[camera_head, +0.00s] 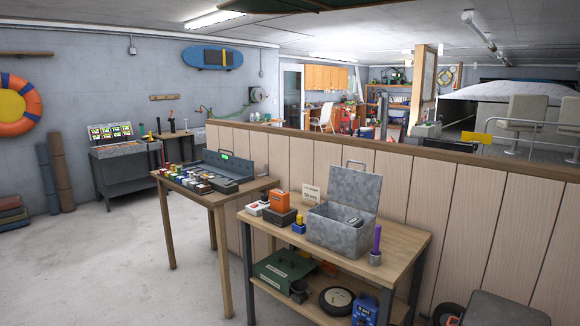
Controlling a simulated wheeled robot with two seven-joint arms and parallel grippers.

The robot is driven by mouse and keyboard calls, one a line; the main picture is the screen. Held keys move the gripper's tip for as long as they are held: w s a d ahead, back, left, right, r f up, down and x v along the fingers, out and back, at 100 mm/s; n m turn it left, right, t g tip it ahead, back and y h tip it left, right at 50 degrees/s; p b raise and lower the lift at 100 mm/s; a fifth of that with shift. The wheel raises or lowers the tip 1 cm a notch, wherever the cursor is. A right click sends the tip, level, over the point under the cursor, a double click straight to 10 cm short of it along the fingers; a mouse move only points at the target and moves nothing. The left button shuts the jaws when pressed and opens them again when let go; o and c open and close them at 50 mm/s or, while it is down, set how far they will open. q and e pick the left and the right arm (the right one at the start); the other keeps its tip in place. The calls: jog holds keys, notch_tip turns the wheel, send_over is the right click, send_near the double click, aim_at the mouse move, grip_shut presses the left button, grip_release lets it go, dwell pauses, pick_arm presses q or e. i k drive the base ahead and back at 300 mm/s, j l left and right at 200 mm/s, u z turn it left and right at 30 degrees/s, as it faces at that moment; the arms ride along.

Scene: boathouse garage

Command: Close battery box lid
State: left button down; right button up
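A grey mottled metal box (338,231), which looks like the battery box, stands on the nearer wooden workbench (415,240). Its lid (353,190) stands up, open, at the back, with a handle on its top edge. A dark item shows inside the box, partly hidden by the front wall. Neither of my grippers is in view.
Beside the box stand an orange block (279,200), a small sign (310,193) and a purple upright item (377,240). A second table (164,183) is behind left. A wood-panelled wall (440,215) runs behind the bench. The floor (110,270) at left is clear.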

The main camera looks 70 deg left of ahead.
aim_at(361, 190)
jog(key=u, duration=1.75)
jog(key=i+j+z, duration=0.25)
jog(key=z, duration=0.15)
jog(key=i+j+z, duration=0.15)
jog(key=j+z, duration=0.2)
jog(key=i+j+z, duration=0.15)
jog(key=j+z, duration=0.25)
